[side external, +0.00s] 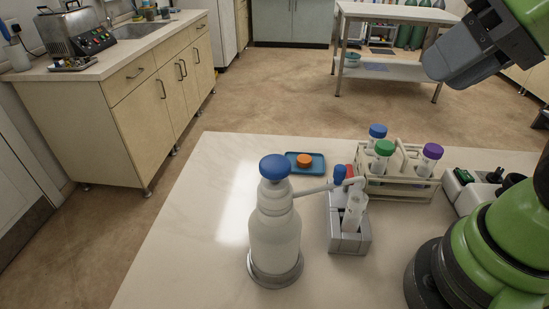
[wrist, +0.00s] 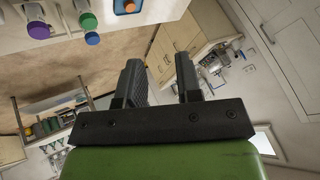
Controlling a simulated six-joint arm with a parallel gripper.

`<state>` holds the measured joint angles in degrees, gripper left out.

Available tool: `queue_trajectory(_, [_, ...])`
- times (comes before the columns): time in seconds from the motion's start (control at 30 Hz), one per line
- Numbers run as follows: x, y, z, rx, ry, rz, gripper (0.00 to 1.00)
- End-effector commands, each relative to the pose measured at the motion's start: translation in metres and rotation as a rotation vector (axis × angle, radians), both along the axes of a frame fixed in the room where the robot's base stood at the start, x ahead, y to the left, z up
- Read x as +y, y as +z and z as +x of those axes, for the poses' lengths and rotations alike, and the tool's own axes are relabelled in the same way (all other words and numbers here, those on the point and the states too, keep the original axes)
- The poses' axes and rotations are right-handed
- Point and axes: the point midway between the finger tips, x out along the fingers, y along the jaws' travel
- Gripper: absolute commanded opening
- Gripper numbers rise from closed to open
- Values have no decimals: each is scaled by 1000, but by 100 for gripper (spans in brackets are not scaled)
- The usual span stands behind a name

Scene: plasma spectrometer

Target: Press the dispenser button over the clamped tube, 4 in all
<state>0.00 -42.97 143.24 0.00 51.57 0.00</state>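The dispenser (side external: 273,235) is a white bottle with a round blue button (side external: 274,167) on top, upright on the bench. Its spout reaches right toward a clear, uncapped tube (side external: 355,210), held slightly tilted in a grey clamp block (side external: 350,243). I cannot tell any liquid level in the tube. My gripper (side external: 440,68) is high at the upper right, well away from the dispenser and touching nothing. In the wrist view my gripper (wrist: 158,70) shows its two dark fingers apart with nothing between them. The dispenser does not clearly show in the wrist view.
A beige rack (side external: 400,187) holds tubes with blue, green and purple caps behind the clamp. A blue tray (side external: 291,157) with an orange cap (side external: 305,160) lies behind the dispenser. The bench left of the dispenser is clear.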

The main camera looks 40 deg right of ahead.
Motion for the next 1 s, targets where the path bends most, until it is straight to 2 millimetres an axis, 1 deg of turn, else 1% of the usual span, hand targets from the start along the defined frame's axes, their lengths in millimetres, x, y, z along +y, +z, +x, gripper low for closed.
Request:
queue_trajectory(0.03, [0, 0, 0, 0, 0, 0, 20])
queue_trajectory(0.07, [0, 0, 0, 0, 0, 0, 13])
queue_trajectory(0.1, [0, 0, 0, 0, 0, 0, 4])
queue_trajectory(0.13, [0, 0, 0, 0, 0, 0, 0])
queue_trajectory(1.0, [0, 0, 0, 0, 0, 0, 0])
